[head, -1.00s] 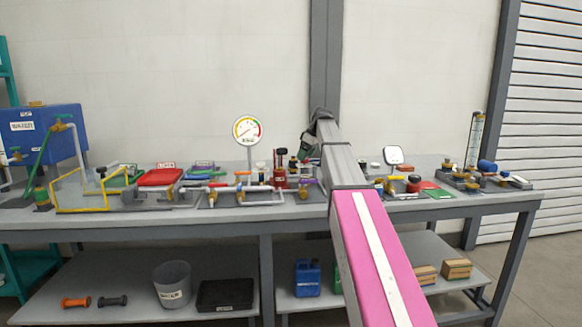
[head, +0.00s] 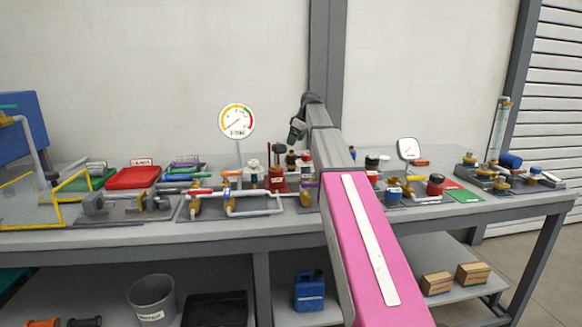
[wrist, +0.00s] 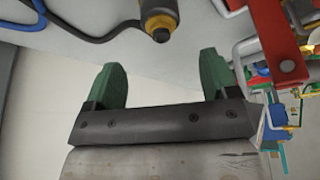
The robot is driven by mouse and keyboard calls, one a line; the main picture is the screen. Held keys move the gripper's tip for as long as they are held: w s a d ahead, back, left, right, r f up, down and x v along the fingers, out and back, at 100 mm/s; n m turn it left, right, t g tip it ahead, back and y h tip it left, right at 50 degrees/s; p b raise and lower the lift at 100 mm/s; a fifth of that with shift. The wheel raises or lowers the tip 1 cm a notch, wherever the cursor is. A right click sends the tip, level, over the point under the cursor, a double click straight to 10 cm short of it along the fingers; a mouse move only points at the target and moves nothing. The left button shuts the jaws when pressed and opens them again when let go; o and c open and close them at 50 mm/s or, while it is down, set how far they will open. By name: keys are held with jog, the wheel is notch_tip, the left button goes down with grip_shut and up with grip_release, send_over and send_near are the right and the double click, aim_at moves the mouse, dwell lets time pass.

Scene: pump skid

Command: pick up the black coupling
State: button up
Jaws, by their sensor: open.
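A black, spool-shaped piece (head: 85,322), which looks like the black coupling, lies on the lower shelf at the bottom left of the head view, cut by the picture's edge. A similar orange piece (head: 42,323) lies to its left. My gripper (head: 296,130) is above the bench, behind the pipework, far from and higher than the black piece. In the wrist view its two green fingers (wrist: 162,82) stand wide apart with nothing between them. The black coupling is not seen in the wrist view.
A grey bucket (head: 152,301) and a black tray (head: 216,311) stand right of the black piece on the shelf. The bench top (head: 300,232) above is crowded with pipework, a round gauge (head: 237,121) and a red tray (head: 132,178). A blue can (head: 309,291) stands further right.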

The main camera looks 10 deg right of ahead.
aim_at(291, 154)
jog(key=x, duration=0.3)
jog(key=shift+f, duration=0.2)
jog(key=shift+s+x, duration=0.15)
jog(key=shift+x, duration=1.2)
jog(key=shift+s+x, duration=0.1)
jog(key=shift+x, duration=1.25)
jog(key=shift+d, duration=0.15)
jog(key=shift+c, duration=0.3)
jog(key=c, duration=1)
jog(key=shift+c, duration=0.2)
